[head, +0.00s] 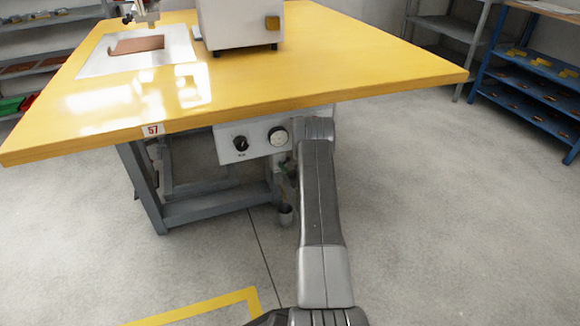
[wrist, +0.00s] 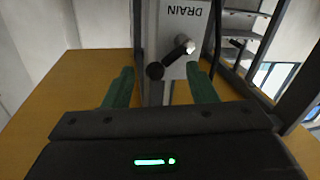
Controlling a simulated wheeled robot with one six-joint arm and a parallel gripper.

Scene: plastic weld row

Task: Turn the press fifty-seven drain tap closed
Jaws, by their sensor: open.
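The drain tap shows in the wrist view as a dark lever (wrist: 168,60) with a round black end and a bright metal end. It slants up to the right across a grey plate (wrist: 187,13) marked DRAIN. My gripper (wrist: 160,82) is open, with one green finger on each side of the tap's lower part. I see no clear contact between the fingers and the lever. In the head view my arm hides my gripper and most of the tap area under the press table (head: 330,75), whose front edge carries a 57 label (head: 152,129).
A control panel (head: 250,143) with two dials hangs under the table edge, left of my arm. A small cup (head: 286,215) is below it. Grey table legs (head: 145,190) stand to the left. A blue shelf (head: 530,85) is at the far right. The floor between is clear.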

